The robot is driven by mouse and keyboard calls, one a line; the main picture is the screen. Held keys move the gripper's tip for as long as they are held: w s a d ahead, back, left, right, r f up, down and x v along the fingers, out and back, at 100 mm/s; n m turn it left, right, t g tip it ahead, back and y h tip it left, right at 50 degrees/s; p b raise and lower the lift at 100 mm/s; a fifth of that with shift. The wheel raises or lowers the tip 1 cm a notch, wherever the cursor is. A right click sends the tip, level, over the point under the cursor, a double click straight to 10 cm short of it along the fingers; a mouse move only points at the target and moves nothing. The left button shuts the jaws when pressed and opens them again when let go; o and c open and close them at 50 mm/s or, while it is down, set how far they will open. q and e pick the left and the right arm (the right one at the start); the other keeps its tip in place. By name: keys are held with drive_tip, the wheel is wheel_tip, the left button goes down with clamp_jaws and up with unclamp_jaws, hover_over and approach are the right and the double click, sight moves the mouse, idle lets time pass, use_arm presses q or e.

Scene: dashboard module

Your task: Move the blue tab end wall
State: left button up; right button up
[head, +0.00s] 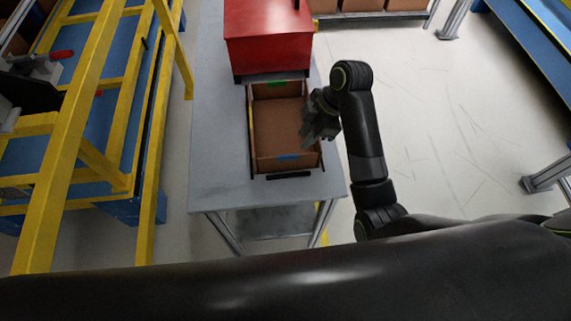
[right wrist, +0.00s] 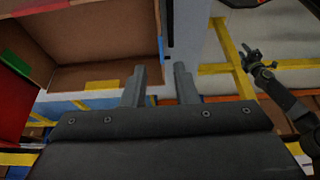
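A brown cardboard box (head: 262,142) lies open-topped on the grey table. The blue tab (head: 289,157) is on its near end wall (head: 270,164). The blue tab also shows edge-on in the right wrist view (right wrist: 162,50). My right gripper (head: 308,140) is over the box's right side, close to the near right corner. In the right wrist view its two fingers (right wrist: 160,85) stand apart with nothing seen between them. Whether they touch the box cannot be told. What looks like my left gripper (right wrist: 250,55) shows small at the right wrist view's right; its fingers are unclear.
A green tab (head: 276,84) marks the box's far end, and a yellow tab (right wrist: 100,85) another wall. A red bin (head: 268,40) stands behind the box. Bare grey table (head: 215,150) lies left of the box. A yellow frame (head: 90,120) stands farther left. Open floor is at right.

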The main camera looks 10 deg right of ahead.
sight(279, 170)
use_arm(q)
drive_tip(key=shift+d+p, duration=0.1)
drive_tip(key=shift+p, duration=0.25)
use_arm(e)
drive_tip(key=x, duration=1.4)
drive_tip(key=shift+a+r, duration=0.1)
drive_tip(key=shift+c, duration=0.3)
clamp_jaws()
